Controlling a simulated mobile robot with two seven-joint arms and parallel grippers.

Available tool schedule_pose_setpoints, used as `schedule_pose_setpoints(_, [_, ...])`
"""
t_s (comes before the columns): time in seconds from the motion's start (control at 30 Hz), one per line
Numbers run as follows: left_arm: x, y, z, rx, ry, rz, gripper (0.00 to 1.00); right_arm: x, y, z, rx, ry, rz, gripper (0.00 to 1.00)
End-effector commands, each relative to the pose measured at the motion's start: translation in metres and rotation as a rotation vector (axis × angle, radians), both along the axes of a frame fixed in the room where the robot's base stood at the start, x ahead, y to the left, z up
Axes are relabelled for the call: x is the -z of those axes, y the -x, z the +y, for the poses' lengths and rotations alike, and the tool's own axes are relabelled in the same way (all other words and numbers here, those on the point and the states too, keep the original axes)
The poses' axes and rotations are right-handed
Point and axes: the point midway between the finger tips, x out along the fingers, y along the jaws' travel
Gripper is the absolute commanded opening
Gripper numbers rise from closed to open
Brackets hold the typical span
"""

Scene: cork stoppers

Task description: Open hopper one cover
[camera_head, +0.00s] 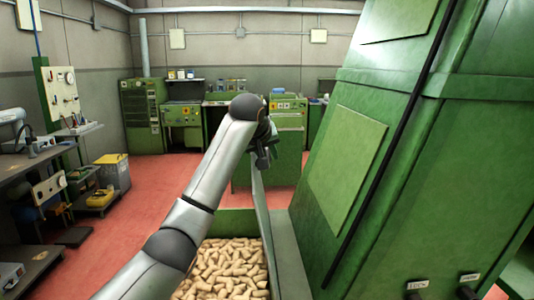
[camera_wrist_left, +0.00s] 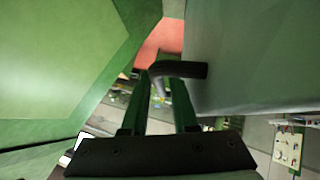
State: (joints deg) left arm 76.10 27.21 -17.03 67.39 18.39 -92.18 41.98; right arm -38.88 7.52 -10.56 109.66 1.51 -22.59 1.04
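The hopper (camera_head: 236,222) is a green bin at the bottom centre of the head view, with many corks (camera_head: 225,270) showing inside. Its cover (camera_head: 262,205) stands raised, seen nearly edge-on along the bin's right side. In the left wrist view the cover (camera_wrist_left: 245,55) is the large panel at right, with a dark bent handle (camera_wrist_left: 182,69) on it. My left gripper (camera_head: 264,155) is at the cover's upper far end. In the wrist view its two fingers (camera_wrist_left: 160,92) stand apart, with the handle at their tips and a gap between them. My right gripper is not in view.
A tall green machine (camera_head: 430,170) fills the right side, close to the raised cover. A workbench (camera_head: 35,185) stands at left, with a yellow-topped bin (camera_head: 113,170) near it. Green cabinets (camera_head: 183,125) line the back wall. Red floor (camera_head: 160,190) is clear at centre left.

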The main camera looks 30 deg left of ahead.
Motion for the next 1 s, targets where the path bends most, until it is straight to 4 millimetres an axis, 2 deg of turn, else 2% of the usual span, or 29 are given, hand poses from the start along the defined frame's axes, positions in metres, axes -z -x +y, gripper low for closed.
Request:
schedule_pose_setpoints(0.17, [-0.013, 0.013, -0.004, 0.0, 0.0, -0.006, 0.27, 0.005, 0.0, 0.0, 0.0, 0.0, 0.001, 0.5])
schedule_pose_setpoints(0.6, [-0.072, 0.076, -0.025, 0.002, -0.001, -0.003, 0.27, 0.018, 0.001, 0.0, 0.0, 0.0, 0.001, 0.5])
schedule_pose_setpoints(0.8, [-0.082, 0.088, -0.029, 0.001, -0.001, 0.0, 0.27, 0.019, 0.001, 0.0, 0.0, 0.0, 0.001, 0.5])
schedule_pose_setpoints(1.0, [-0.083, 0.089, -0.029, 0.001, 0.0, 0.001, 0.27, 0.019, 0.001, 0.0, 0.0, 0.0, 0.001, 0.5])
